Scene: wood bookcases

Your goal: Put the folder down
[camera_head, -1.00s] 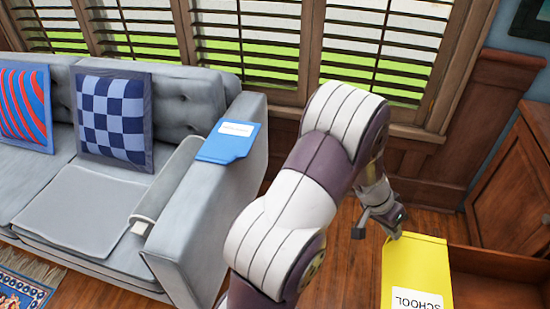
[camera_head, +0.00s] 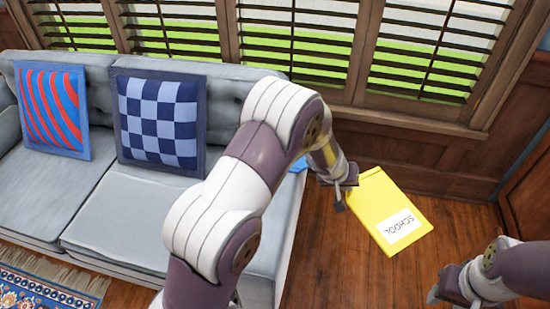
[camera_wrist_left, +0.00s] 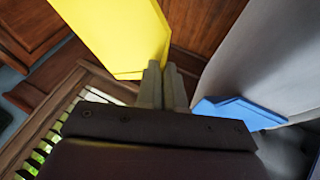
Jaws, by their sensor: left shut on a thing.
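The yellow folder (camera_head: 376,205), with a white label reading SCHOOL, hangs in the air over the wood floor, right of the sofa. My left gripper (camera_head: 343,190) is shut on its upper left edge. In the left wrist view the yellow folder (camera_wrist_left: 112,38) reaches up and left from the closed fingertips (camera_wrist_left: 160,72). A blue folder (camera_wrist_left: 240,112) lies on the sofa arm to the right there. In the head view only a bit of the blue folder (camera_head: 299,164) shows behind my left arm. My right gripper (camera_head: 447,292) is at the lower right, its jaws unclear.
The grey sofa (camera_head: 100,205) fills the left, with a checked pillow (camera_head: 160,120) and a red-and-blue pillow (camera_head: 52,110). Shuttered windows (camera_head: 300,45) stand behind. A wood cabinet (camera_head: 530,190) is at the right edge. The floor (camera_head: 350,270) below the folder is bare.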

